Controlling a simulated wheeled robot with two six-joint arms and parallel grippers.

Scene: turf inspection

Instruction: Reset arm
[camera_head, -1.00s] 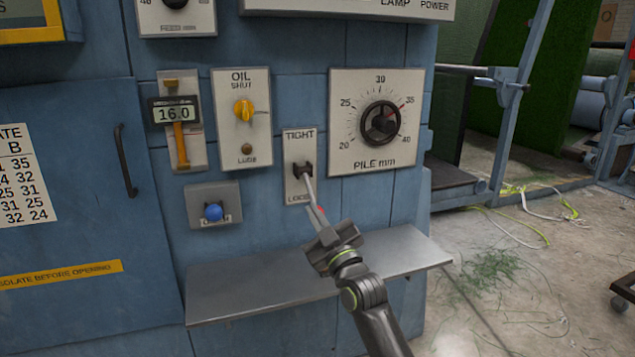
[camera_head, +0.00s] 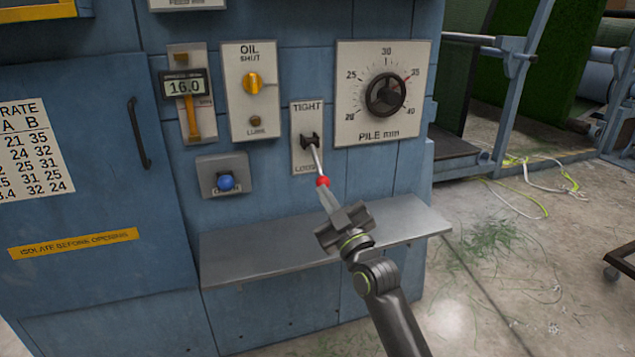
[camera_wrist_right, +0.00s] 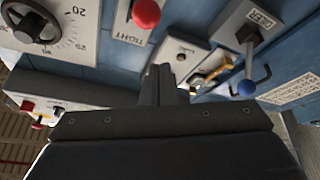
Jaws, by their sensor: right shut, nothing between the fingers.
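My right gripper (camera_head: 329,199) is shut and empty, with its fingertips just below a red ball knob (camera_head: 323,182) in the head view. The knob ends a lever on the TIGHT/LOOSE plate (camera_head: 299,156), and the lever points down and outward. In the right wrist view the red knob (camera_wrist_right: 146,13) is at the top, apart from the shut fingers (camera_wrist_right: 162,84). My left gripper is in neither view.
A grey shelf (camera_head: 235,262) juts out below the plate, under my right gripper. The PILE dial (camera_head: 386,94), OIL knob (camera_head: 252,82), gauge reading 16.0 (camera_head: 184,87) and blue knob (camera_head: 226,182) sit around the lever. Open floor lies right.

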